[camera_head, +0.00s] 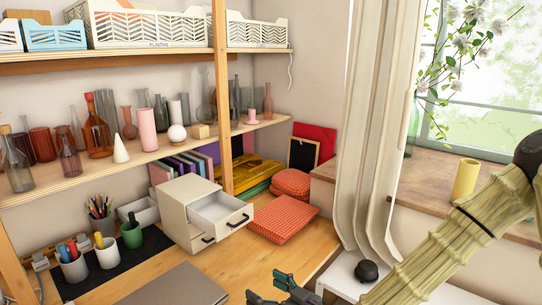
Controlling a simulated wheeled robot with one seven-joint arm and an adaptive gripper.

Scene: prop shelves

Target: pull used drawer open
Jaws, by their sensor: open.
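A small cream drawer cabinet (184,194) stands on the wooden desk, left of the middle. Its upper drawer (238,221) is pulled out to the right and looks empty where its inside shows. Below it, a lower drawer front with a dark handle (207,239) sits close to the cabinet body. The frame does not show which drawer is the used one. My gripper (268,288) is at the bottom edge, open, in front of and below the cabinet and apart from both drawers. Part of it is cut off by the frame.
A red checkered box (284,219) lies right of the open drawer. A grey laptop (175,287) lies in front of the cabinet. Cups with pens stand on a dark mat (86,275) at left. Shelves with bottles are above. Bare desk (240,262) lies between cabinet and gripper.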

